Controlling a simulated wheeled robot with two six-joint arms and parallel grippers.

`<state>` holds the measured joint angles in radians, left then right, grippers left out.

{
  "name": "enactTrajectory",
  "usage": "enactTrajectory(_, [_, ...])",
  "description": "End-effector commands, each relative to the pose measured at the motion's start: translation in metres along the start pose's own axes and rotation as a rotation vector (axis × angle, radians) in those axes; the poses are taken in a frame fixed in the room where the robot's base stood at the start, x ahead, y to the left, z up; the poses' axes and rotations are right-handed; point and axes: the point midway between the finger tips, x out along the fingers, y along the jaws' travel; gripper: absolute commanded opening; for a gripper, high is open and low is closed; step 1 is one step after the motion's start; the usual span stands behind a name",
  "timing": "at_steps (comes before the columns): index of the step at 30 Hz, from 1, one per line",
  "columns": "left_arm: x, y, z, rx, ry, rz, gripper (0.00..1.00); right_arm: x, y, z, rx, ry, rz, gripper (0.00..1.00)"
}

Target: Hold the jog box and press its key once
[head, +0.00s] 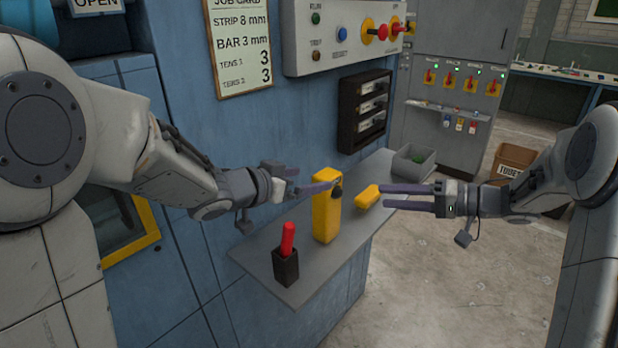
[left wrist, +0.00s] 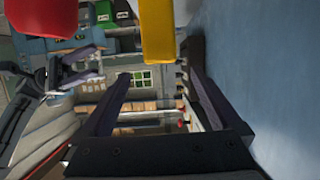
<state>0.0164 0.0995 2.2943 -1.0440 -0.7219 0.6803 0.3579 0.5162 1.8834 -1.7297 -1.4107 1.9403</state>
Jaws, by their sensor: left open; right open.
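A tall yellow box (head: 326,216) stands upright on the grey shelf, with a dark rounded part (head: 336,192) near its top. A smaller yellow block (head: 367,197) lies to its right; I cannot tell for sure which is the jog box, and no key is clear. My left gripper (head: 318,186) is open by the tall box's top; contact is unclear. In the left wrist view, a yellow shape (left wrist: 157,30) shows beyond its open, empty fingers. My right gripper (head: 388,197) is open and empty, its tips just right of the small block.
A red-handled thing (head: 288,238) stands in a black holder (head: 286,266) at the shelf's front; red also fills a corner of the left wrist view (left wrist: 40,18). A grey bin (head: 413,163) is at the shelf's far end. The blue cabinet wall (head: 215,130) stands close behind.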

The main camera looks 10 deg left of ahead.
Motion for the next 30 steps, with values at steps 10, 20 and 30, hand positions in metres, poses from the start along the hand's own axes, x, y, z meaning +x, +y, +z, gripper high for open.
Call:
enactTrajectory(10, [0.062,0.001,0.002,0.0,-0.005,0.002,0.97,0.0,0.0,0.0,0.0,0.0,0.0,0.5])
enactTrajectory(20, [0.084,0.001,0.001,0.0,-0.003,0.0,0.97,0.0,0.0,0.0,0.0,0.0,0.0,0.5])
enactTrajectory(30, [0.084,0.0,0.001,0.0,-0.002,-0.001,0.52,0.0,0.0,0.0,0.0,0.0,0.0,0.5])
